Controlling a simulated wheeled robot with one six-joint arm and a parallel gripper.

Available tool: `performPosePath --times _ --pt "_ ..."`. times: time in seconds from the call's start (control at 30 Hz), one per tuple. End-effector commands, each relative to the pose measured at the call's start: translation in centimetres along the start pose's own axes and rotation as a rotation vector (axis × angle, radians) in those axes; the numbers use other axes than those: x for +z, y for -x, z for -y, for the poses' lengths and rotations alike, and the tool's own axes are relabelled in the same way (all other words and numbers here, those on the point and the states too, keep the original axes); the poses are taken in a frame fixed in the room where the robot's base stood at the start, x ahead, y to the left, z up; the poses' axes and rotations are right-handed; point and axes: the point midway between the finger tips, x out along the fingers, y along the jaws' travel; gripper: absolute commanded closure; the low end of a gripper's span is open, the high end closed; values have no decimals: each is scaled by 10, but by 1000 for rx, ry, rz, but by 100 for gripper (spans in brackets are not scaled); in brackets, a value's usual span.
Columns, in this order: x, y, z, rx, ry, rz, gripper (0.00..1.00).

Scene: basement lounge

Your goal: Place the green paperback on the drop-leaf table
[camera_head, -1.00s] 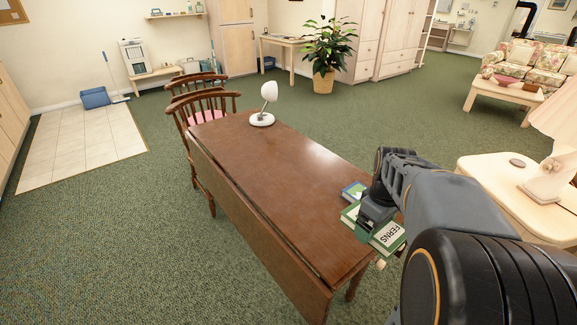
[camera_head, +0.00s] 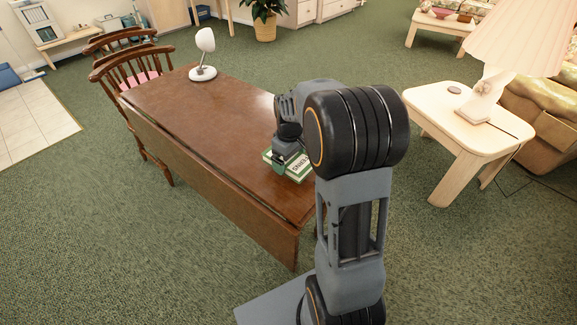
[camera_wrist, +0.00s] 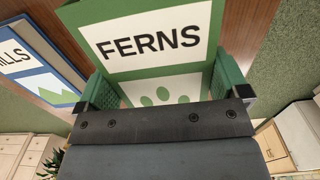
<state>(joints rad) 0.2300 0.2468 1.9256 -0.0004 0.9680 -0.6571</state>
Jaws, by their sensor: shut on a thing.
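The green paperback (camera_head: 298,171), with a white panel reading "FERNS", is at the near right end of the brown drop-leaf table (camera_head: 190,110). In the wrist view the paperback (camera_wrist: 155,40) fills the top middle. My gripper (camera_head: 284,165) is shut on it, and in the wrist view the green finger pads of my gripper (camera_wrist: 165,88) stand at its two sides. My arm hides part of the book and the table end. I cannot tell whether the book touches the tabletop.
A blue-and-white book (camera_wrist: 35,62) lies beside the paperback, on the left in the wrist view. A white desk lamp (camera_head: 203,68) stands at the table's far end, with wooden chairs (camera_head: 130,72) beyond. A pale side table (camera_head: 465,118) is at right. The table's middle is clear.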

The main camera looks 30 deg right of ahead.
Motion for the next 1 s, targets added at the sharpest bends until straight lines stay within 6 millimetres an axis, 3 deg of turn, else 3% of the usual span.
performPosePath --times 0.3,0.7,0.73,0.8,1.0 --pt "-6 -37 0 -2 1 2 35" --pt "-6 -41 0 -1 1 1 35" --pt "-6 -41 0 -1 1 1 6" --pt "-6 -40 0 -1 1 1 0" --pt "-6 -40 0 -1 1 1 0"
